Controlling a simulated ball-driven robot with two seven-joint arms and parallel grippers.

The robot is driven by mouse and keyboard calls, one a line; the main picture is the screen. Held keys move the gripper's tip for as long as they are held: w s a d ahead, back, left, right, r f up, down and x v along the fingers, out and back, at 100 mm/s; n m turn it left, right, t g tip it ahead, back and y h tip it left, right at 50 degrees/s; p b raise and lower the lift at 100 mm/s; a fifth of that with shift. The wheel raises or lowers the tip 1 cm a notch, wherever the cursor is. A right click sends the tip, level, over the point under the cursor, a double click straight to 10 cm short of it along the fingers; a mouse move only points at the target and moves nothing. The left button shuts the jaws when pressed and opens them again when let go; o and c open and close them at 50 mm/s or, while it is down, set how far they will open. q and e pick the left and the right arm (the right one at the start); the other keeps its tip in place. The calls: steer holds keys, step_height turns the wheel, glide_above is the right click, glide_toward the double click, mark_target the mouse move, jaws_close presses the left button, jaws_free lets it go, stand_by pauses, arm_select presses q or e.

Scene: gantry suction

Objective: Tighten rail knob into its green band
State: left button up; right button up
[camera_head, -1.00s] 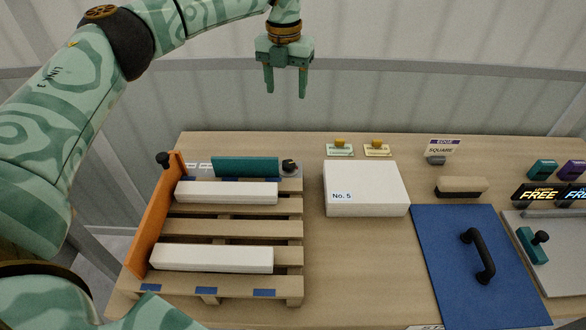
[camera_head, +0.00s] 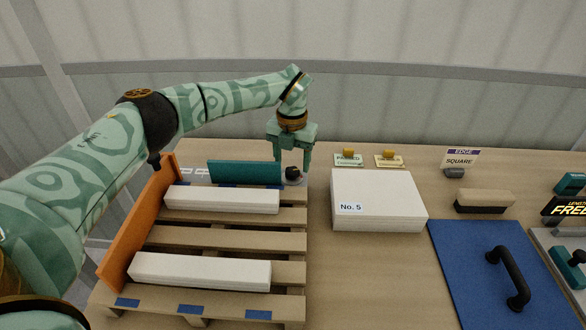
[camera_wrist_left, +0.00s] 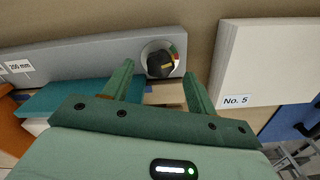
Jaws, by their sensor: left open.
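The black rail knob (camera_head: 292,173) sits at the right end of the grey rail, just past the teal block. In the left wrist view the knob (camera_wrist_left: 160,64) is round and dark, on a dial with green and red-orange parts at its right edge; I cannot tell exactly where its pointer lies. My left gripper (camera_head: 292,167) points down right over the knob, fingers open. In the left wrist view its fingertips (camera_wrist_left: 158,72) stand apart, to the left and right of the knob, with no visible contact. My right gripper is not in view.
The teal block (camera_head: 244,172) and white bars (camera_head: 222,200) lie on the wooden pallet (camera_head: 225,239), with an orange board (camera_head: 138,222) at its left. A white No. 5 box (camera_head: 385,193) stands right of the knob. A blue board (camera_head: 470,260) lies farther right.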

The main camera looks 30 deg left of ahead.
arm_select(q)
steer(key=shift+f, duration=1.2)
steer(key=c, duration=1)
steer(key=shift+r, duration=0.1)
steer(key=shift+m+p, duration=0.6)
steer(key=shift+m, duration=0.7)
steer(key=shift+m+p, duration=0.55)
steer(key=shift+m, duration=1.25)
